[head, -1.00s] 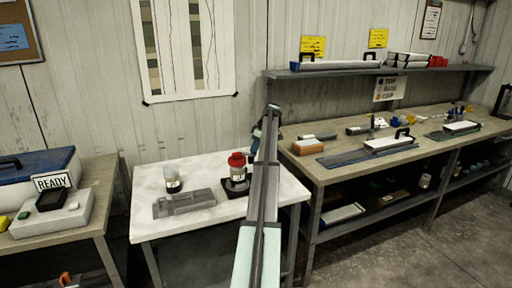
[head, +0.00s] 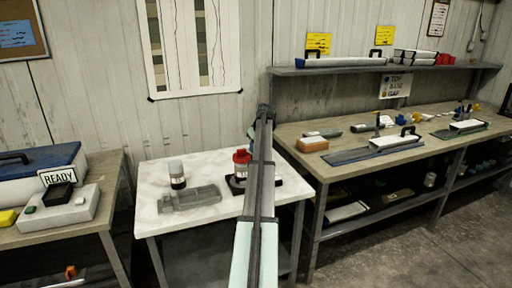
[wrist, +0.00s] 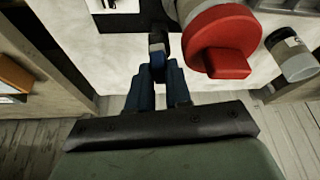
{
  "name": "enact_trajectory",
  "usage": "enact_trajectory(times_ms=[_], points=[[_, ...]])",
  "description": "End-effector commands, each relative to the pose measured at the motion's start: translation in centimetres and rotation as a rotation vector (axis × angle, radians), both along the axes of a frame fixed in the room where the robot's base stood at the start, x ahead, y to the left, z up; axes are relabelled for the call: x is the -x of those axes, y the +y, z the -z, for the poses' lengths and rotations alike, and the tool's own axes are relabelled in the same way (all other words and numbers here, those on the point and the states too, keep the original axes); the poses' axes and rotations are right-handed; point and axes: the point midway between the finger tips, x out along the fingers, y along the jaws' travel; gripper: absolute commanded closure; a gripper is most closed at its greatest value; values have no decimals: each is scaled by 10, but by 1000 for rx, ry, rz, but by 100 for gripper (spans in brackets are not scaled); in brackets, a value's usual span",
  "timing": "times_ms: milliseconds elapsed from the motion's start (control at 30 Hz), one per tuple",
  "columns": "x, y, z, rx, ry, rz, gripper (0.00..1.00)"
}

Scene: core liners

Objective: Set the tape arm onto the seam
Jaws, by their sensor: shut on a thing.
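In the wrist view, my gripper (wrist: 158,88) has its blue fingers shut on the end of a small dark piece with a blue tip (wrist: 156,44), which looks like the tape arm. Right beside it stands a pale cylinder with a red cap (wrist: 220,35), which bears a raised red block. The seam cannot be made out. In the head view, the red-capped cylinder (head: 241,162) stands upright on a dark base (head: 292,189) on the white table.
A clear jar with a dark band (head: 176,174) and a grey tray (head: 189,199) stand left of the cylinder on the white table (head: 160,223). A side table with a READY sign (head: 58,175) is at left. A long workbench (head: 310,170) with several items is at right.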

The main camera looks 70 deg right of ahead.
Motion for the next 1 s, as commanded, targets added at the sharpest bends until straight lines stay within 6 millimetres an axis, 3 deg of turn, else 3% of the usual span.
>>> enact_trajectory(times_ms=[400,433,667,1000], points=[[0,1,0,-1,3,7,100],[0,1,0,-1,3,7,79],[0,0,0,0,2,6,57],[0,0,0,-1,1,-4,55]])
